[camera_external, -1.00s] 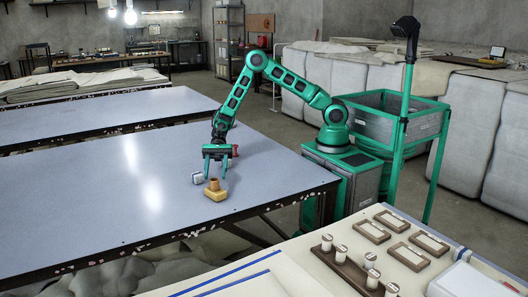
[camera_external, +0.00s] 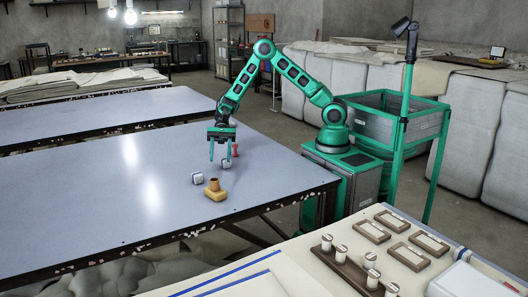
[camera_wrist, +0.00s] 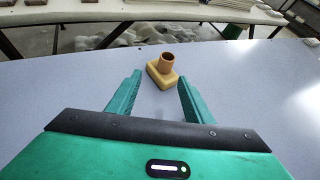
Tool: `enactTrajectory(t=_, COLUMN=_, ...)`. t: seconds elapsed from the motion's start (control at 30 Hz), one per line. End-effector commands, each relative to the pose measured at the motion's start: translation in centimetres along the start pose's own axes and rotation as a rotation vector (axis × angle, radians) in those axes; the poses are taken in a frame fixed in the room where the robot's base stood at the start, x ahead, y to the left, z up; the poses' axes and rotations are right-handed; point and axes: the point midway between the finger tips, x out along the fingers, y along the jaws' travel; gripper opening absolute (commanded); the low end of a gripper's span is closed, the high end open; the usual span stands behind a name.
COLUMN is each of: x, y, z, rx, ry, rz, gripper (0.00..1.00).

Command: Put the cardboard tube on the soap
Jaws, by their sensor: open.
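The brown cardboard tube (camera_external: 214,184) stands upright on top of the yellow soap block (camera_external: 215,195) near the table's front right edge. In the wrist view the tube (camera_wrist: 167,62) rests on the soap (camera_wrist: 160,77), ahead of the fingers and apart from them. My gripper (camera_external: 219,160) is open and empty, raised above the table behind the soap. Its two green fingers (camera_wrist: 153,88) are spread in the wrist view, with bare table between them.
A small white block with dark markings (camera_external: 197,178) lies on the table left of the tube. A red object (camera_external: 235,150) stands behind my gripper. The blue-grey tabletop (camera_external: 90,205) to the left is clear.

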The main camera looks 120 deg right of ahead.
Motion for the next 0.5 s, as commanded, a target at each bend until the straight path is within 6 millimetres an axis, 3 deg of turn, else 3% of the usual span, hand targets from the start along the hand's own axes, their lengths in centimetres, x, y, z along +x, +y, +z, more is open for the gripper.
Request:
enactTrajectory(t=0.27, x=-3.4, y=5.3, z=0.2, rx=-0.378, ry=0.328, rz=0.128, gripper=0.47)
enactTrajectory(t=0.5, x=-9.1, y=10.3, z=0.7, rx=-0.665, ry=0.568, rz=0.279, gripper=0.47)
